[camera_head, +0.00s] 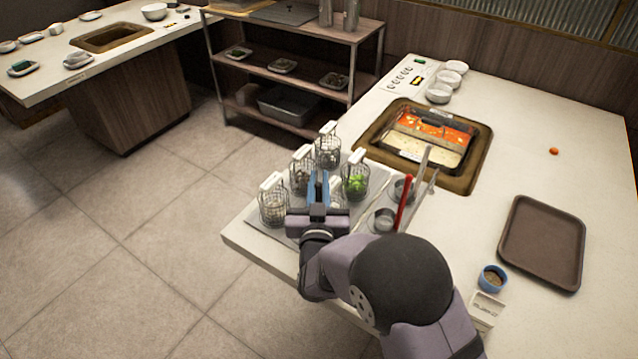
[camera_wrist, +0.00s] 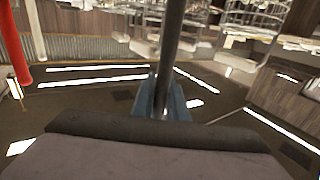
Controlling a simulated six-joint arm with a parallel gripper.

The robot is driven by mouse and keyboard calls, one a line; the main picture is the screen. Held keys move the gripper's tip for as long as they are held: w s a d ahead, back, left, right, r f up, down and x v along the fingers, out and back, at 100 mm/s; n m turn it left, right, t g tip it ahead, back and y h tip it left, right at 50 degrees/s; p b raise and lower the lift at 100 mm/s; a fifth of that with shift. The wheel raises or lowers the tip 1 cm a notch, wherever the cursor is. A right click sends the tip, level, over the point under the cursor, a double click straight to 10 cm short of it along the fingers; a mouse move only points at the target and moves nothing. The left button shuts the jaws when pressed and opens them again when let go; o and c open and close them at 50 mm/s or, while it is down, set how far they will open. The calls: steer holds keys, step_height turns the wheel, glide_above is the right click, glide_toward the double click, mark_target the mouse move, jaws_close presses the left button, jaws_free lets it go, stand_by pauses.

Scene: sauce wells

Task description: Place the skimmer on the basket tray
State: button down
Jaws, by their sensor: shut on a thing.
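My gripper (camera_head: 318,190), with blue fingers, is over the basket tray (camera_head: 252,218) among the baskets in the head view. In the wrist view its fingers (camera_wrist: 161,98) are shut on a dark, slim handle, which I take to be the skimmer (camera_wrist: 173,40). The skimmer's head cannot be made out, and in the head view my gripper and arm hide most of that area. The tray is pale and flat and bears several wire baskets (camera_head: 273,207) with white handles, one with green leaves (camera_head: 355,186).
Metal cups (camera_head: 383,220) right of the baskets hold upright utensils, including a red handle (camera_head: 403,205). Behind is a hot pot (camera_head: 432,135) with red and pale broth. An empty brown tray (camera_head: 543,243) and a blue cup (camera_head: 491,279) are at right. Counter between is mostly clear.

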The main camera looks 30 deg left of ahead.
steer(key=shift+f, duration=0.35)
steer(key=shift+f, duration=0.2)
steer(key=c, duration=1.7)
jaws_free()
steer(key=shift+c, duration=0.2)
steer(key=shift+r, duration=0.1)
steer(key=shift+s+d, duration=0.15)
steer(key=shift+s, duration=0.15)
steer(key=b+v, duration=0.2)
steer(key=v, duration=0.9)
steer(key=shift+s, duration=0.25)
